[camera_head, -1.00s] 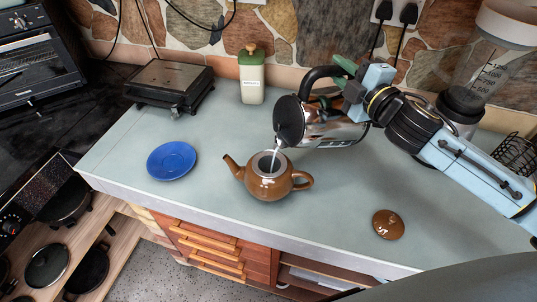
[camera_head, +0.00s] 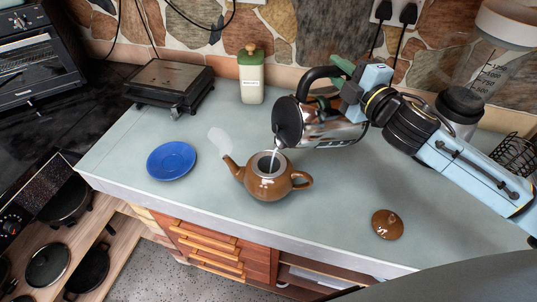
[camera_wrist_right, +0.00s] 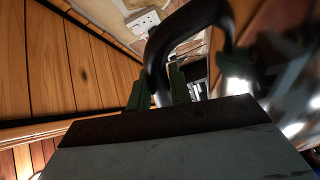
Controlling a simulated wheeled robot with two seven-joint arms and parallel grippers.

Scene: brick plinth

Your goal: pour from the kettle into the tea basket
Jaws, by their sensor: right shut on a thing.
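The metal kettle (camera_head: 330,128) is tilted with its dark top end to the left over the brown teapot (camera_head: 270,188). A thin stream of water runs from the kettle down into the round grey tea basket (camera_head: 265,166) in the teapot's open mouth. My right gripper (camera_head: 343,80) is shut on the kettle's black handle. In the right wrist view the green fingers (camera_wrist_right: 158,92) are at the dark handle (camera_wrist_right: 185,25). A pale wisp of steam (camera_head: 219,139) shows above the teapot's spout. My left gripper is not in view.
The brown teapot lid (camera_head: 387,224) lies on the counter to the right. A blue saucer (camera_head: 171,160) is left of the teapot. A blender (camera_head: 462,105) is at the right. The counter's front edge is near the teapot.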

